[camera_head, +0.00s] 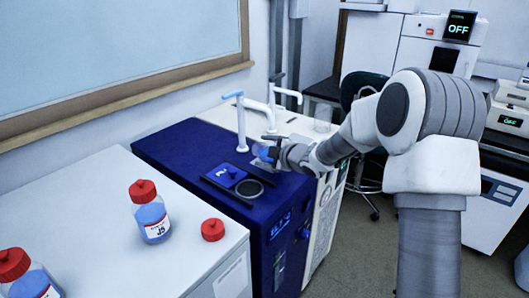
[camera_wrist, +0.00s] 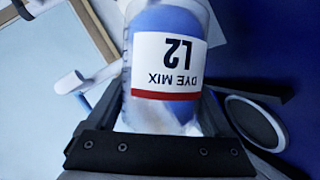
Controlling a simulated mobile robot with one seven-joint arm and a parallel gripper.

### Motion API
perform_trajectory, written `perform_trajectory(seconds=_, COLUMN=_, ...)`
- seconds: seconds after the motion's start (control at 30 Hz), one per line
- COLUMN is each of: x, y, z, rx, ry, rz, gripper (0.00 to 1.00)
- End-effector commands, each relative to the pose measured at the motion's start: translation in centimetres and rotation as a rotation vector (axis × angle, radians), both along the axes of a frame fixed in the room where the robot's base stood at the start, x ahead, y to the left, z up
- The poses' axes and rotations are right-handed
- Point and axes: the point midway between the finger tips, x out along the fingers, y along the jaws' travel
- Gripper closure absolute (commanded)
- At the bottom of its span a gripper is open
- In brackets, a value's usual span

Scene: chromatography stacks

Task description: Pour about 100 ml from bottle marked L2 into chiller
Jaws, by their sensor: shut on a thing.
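My gripper (camera_head: 278,152) is shut on the bottle marked L2 (camera_wrist: 165,22), a clear bottle with blue liquid and a white "DYE MIX L2" label. The label reads upside down in the wrist view. In the head view the bottle (camera_head: 264,154) is small and partly hidden by my gripper, so its tilt is hard to tell. That ring also shows right of the bottle in the wrist view (camera_wrist: 256,121). No liquid stream is visible.
White taps (camera_head: 241,125) stand behind the bottle, close to my gripper. On the white bench (camera_head: 90,205) are a capped J5 bottle (camera_head: 151,215), a loose red cap (camera_head: 212,230) and another capped bottle (camera_head: 28,280).

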Motion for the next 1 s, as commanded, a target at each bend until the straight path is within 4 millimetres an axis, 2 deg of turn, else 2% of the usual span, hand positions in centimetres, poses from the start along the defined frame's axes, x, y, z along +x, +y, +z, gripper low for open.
perform_trajectory(seconds=1.0, x=0.14, y=-0.1, z=-0.26, rx=-0.067, ry=-0.077, rz=0.0, gripper=1.0)
